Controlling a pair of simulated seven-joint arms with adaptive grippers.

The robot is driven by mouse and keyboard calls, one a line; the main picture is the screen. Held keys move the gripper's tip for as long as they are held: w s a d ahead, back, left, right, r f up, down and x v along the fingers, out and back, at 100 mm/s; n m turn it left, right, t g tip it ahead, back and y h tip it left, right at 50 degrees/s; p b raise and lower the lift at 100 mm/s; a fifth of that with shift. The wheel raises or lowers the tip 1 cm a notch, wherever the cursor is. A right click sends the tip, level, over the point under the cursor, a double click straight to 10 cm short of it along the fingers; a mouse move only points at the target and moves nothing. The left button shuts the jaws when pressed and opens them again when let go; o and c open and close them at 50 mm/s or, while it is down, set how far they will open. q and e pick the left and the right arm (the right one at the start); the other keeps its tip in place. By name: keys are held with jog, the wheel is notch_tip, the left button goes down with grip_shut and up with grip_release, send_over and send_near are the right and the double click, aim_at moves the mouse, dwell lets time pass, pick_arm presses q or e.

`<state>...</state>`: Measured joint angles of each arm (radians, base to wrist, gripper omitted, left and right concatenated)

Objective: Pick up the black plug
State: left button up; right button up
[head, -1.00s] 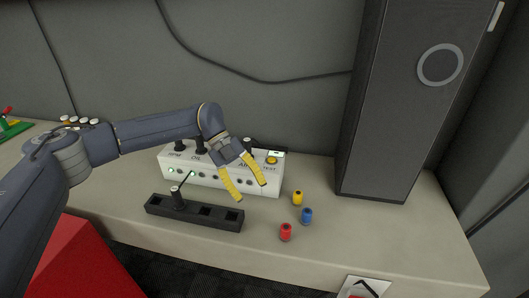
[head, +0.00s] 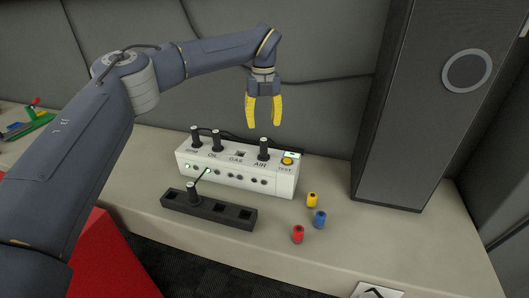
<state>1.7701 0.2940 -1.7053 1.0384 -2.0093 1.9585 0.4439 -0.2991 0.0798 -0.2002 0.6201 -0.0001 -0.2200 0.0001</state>
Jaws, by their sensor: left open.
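Several black plugs with pale tops stand upright. One black plug (head: 193,190) is in the left part of a long black holder (head: 233,225); other square openings in the holder look empty. Three more stand on the white control box: a left plug (head: 195,135), an OIL plug (head: 216,141) and an AIR plug (head: 263,149). The square GAS opening (head: 240,153) has no plug. My left gripper (head: 264,121) is open and empty, yellow fingers pointing down, above and behind the box near the AIR plug, apart from it. My right gripper is out of view.
A yellow (head: 312,199), a blue (head: 319,219) and a red cylinder (head: 298,234) stand right of the box. A tall dark speaker-like cabinet (head: 405,130) stands at the right. A black cable runs behind the box. The bench front right is mostly clear.

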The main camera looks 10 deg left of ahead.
aim_at(264, 151)
pick_arm(q)
jog(key=shift+f, duration=6)
grip_shut()
